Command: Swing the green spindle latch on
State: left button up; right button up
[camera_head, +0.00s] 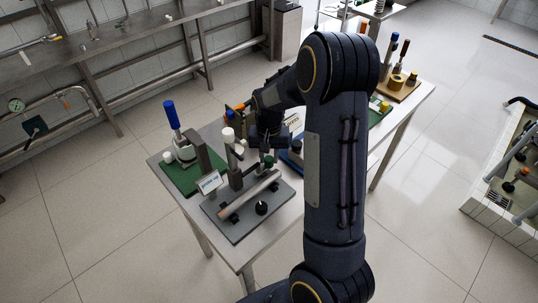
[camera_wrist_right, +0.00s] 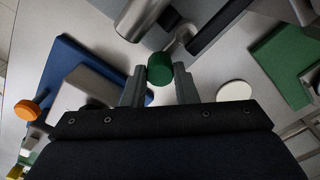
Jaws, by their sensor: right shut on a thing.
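The green knob of the spindle latch (camera_wrist_right: 160,68) sits between the two fingers of my right gripper (camera_wrist_right: 160,88) in the right wrist view. The fingers are shut on it from both sides. A metal arm runs from the knob to a grey cylinder above it in that view. In the head view, my right gripper (camera_head: 268,149) reaches down over the back of a dark grey base plate (camera_head: 237,229), and the green knob (camera_head: 269,161) shows just under it. A light metal cylinder (camera_head: 249,194) lies across that plate. My left gripper is not in view.
A green plate (camera_head: 183,183) with a blue-handled device (camera_head: 172,115) stands to the left. A white-topped post (camera_head: 228,134) rises close to my gripper. A blue base (camera_wrist_right: 62,75) with an orange knob (camera_wrist_right: 27,110) is on the other side. My right arm hides part of the table.

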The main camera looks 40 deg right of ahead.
jog(key=shift+w, duration=0.1)
jog(key=n, duration=0.2)
jog(key=w+n+b, duration=0.1)
jog(key=n, duration=0.1)
jog(key=shift+w+a, duration=0.15)
jog(key=shift+w, duration=0.05)
jog(key=n, duration=0.2)
jog(key=w+a+n+b, duration=0.1)
jog(key=n, duration=0.1)
jog(key=shift+w+n, duration=0.2)
jog(key=shift+n, duration=0.1)
jog(key=n, duration=0.1)
jog(key=a+n+b, duration=0.1)
jog(key=n, duration=0.1)
jog(key=shift+w+a, duration=0.15)
jog(key=shift+w, duration=0.25)
jog(key=shift+w+a+n, duration=0.1)
jog(key=shift+a+n, duration=0.3)
jog(key=shift+n, duration=0.7)
jog(key=shift+w+a+n, duration=0.1)
jog(key=shift+a+n, duration=0.25)
jog(key=shift+n, duration=0.75)
jog(key=o, duration=1)
